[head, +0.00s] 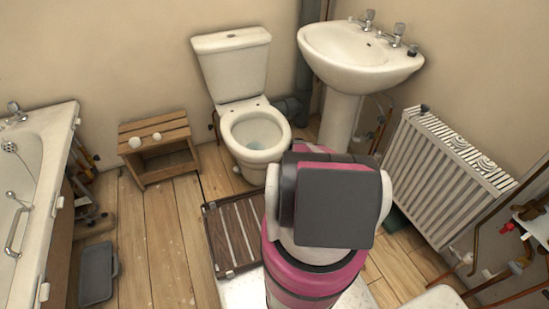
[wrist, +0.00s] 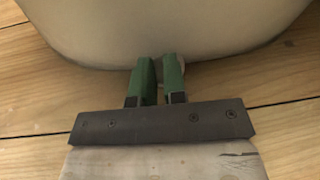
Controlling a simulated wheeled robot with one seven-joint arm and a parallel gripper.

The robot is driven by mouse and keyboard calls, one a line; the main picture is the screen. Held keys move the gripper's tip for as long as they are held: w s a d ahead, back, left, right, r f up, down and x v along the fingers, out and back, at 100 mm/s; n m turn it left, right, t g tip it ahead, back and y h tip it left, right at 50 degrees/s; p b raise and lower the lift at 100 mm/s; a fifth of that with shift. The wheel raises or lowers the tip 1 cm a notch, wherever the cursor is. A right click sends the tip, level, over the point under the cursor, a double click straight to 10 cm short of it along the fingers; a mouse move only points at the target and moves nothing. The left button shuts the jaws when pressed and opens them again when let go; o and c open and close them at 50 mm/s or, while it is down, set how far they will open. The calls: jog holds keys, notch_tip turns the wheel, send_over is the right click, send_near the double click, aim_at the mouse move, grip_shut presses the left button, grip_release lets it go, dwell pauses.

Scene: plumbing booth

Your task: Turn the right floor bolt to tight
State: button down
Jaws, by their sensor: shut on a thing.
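The white toilet (head: 256,132) stands against the back wall, and my arm covers the lower right side of its foot. The toilet foot also fills the top of the wrist view (wrist: 165,25). My gripper (wrist: 159,62) has its two green fingers close together at the foot's lower edge, near the floorboards. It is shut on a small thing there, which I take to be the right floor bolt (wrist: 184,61). Only a pale rounded bit shows beside the right finger; the rest is hidden. In the head view the gripper is hidden behind my arm.
A wooden stool (head: 157,148) with two small white caps stands left of the toilet. A slatted wooden mat (head: 235,232) lies in front. The basin pedestal (head: 340,122) and radiator (head: 440,175) are on the right, the bathtub (head: 35,190) on the left.

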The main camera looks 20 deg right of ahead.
jog(key=m+t, duration=0.1)
jog(key=m, duration=0.2)
jog(key=shift+s+t, duration=0.2)
jog(key=shift+t, duration=0.2)
jog(key=shift+w+m+t+h, duration=0.1)
jog(key=shift+m+t+h, duration=0.2)
jog(key=shift+m+t, duration=0.65)
jog(key=shift+m+g, duration=0.25)
jog(key=c, duration=1.2)
grip_release()
